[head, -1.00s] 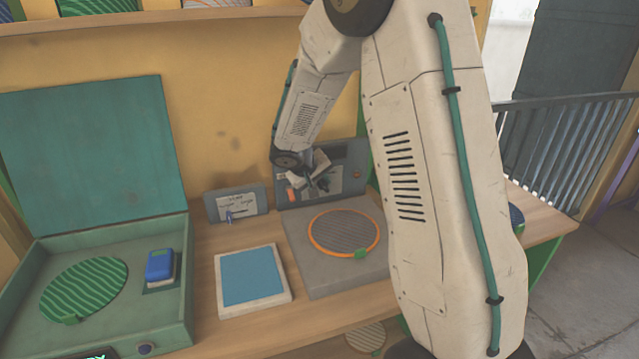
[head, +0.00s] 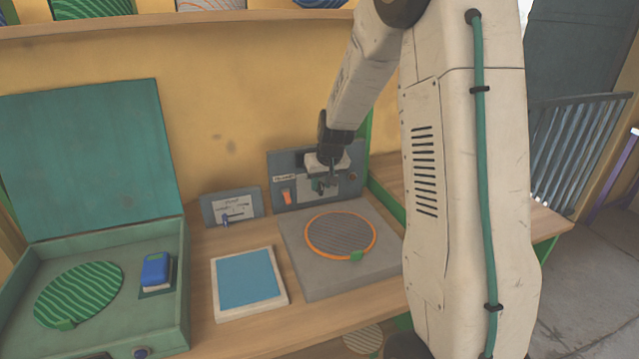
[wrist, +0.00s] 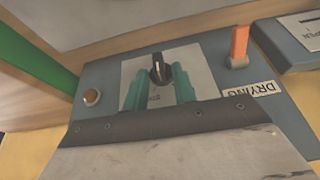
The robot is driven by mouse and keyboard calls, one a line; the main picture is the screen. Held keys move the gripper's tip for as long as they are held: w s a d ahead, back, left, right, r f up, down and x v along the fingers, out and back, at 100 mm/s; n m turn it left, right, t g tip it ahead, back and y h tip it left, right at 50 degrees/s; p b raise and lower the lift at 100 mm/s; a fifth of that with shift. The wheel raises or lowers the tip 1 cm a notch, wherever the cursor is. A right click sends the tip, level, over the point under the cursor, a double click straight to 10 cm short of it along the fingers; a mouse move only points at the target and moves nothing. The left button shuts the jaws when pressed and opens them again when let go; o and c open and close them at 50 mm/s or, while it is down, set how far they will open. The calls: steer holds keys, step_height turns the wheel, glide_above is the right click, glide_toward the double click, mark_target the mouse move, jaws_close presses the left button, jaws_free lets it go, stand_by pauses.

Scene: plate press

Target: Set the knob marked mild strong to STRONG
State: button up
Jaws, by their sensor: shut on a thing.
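A black knob (wrist: 160,71) with a pale pointer line sits on a light plate on the blue-grey control panel (head: 282,159). The wrist view shows this panel turned upside down. The teal fingers of my gripper (wrist: 158,85) stand on either side of the knob and are shut on it. The pointer runs nearly up and down in the wrist view. The mild and strong marks are too small or covered to read. In the head view my gripper (head: 327,184) is at the middle of the panel and hides the knob.
The panel also bears an orange switch (wrist: 239,47), a DRYING label (wrist: 251,90) and an amber button (wrist: 91,97). A grey plate bed (head: 310,278) with an orange-rimmed disc lies before it. A slider box (head: 248,198), blue pad (head: 249,277) and open green case (head: 180,270) stand left.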

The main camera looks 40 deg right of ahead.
steer(key=y, duration=0.1)
steer(key=d+m+t+y, duration=0.1)
steer(key=y, duration=0.1)
steer(key=shift+s+f+y, duration=0.2)
steer(key=shift+y, duration=0.1)
steer(key=shift+s+d+f+t+y, duration=0.15)
steer(key=shift+t+y, duration=0.1)
steer(key=shift+y, duration=0.35)
steer(key=shift+w+d+f+t+y, duration=0.15)
steer(key=shift+t+y, duration=0.1)
steer(key=shift+y, duration=0.35)
steer(key=shift+s, duration=0.15)
steer(key=o, duration=0.7)
steer(key=shift+c, duration=0.2)
steer(key=shift+r, duration=0.1)
steer(key=v, duration=0.7)
steer(key=shift+s+d+r, duration=0.15)
steer(key=shift+d+r, duration=0.05)
steer(key=shift+r, duration=0.05)
